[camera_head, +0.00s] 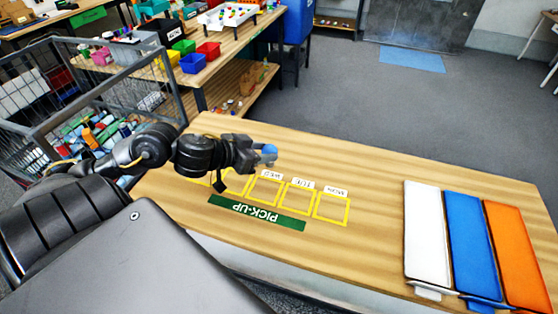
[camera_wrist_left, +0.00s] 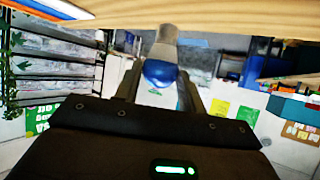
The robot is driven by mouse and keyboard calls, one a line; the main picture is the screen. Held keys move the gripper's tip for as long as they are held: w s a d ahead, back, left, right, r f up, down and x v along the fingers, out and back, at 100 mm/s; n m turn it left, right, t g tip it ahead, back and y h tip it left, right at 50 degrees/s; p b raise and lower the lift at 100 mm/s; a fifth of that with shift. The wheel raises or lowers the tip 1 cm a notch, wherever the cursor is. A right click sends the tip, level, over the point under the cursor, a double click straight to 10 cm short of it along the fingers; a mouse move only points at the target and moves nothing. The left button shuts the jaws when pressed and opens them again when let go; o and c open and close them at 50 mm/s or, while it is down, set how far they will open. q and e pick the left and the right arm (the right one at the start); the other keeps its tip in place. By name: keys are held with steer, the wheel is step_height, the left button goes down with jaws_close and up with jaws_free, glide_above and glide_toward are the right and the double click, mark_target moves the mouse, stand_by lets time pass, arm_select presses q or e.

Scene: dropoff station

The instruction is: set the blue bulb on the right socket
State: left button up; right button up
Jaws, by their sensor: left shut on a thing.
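The blue bulb (camera_head: 268,152) is at the tips of my left gripper (camera_head: 258,155), which is shut on it above the wooden table's far left part. In the left wrist view the bulb (camera_wrist_left: 160,72) sits between the two fingers (camera_wrist_left: 160,90), its blue part near the tips and a grey part pointing away toward the wooden edge. I cannot make out a socket in either view. My right gripper is not in view.
The table (camera_head: 370,190) has yellow-outlined label squares (camera_head: 268,190) and a green PICK-UP strip (camera_head: 255,212). White (camera_head: 428,235), blue (camera_head: 472,245) and orange (camera_head: 517,255) panels lie at right. A wire cage cart (camera_head: 100,85) stands left. The table's middle is clear.

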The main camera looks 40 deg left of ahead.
mark_target(263, 147)
arm_select(q)
steer(key=w, duration=0.2)
steer(key=w+f, duration=0.1)
steer(key=shift+w+a+f, duration=0.1)
steer(key=shift+w+a, duration=0.15)
steer(key=w+f, duration=0.1)
steer(key=f, duration=0.1)
steer(key=w+f+b, duration=0.1)
steer(key=w+f, duration=0.1)
steer(key=f, duration=0.1)
steer(key=w+f+b, duration=0.1)
steer(key=f, duration=0.2)
steer(key=shift+w+a+f, duration=0.1)
steer(key=shift+w+a, duration=0.2)
steer(key=shift+w, duration=0.05)
steer(key=shift+f, duration=0.45)
steer(key=shift+f+b, duration=0.15)
steer(key=shift+b, duration=0.15)
steer(key=o, duration=0.7)
steer(key=shift+o, duration=0.5)
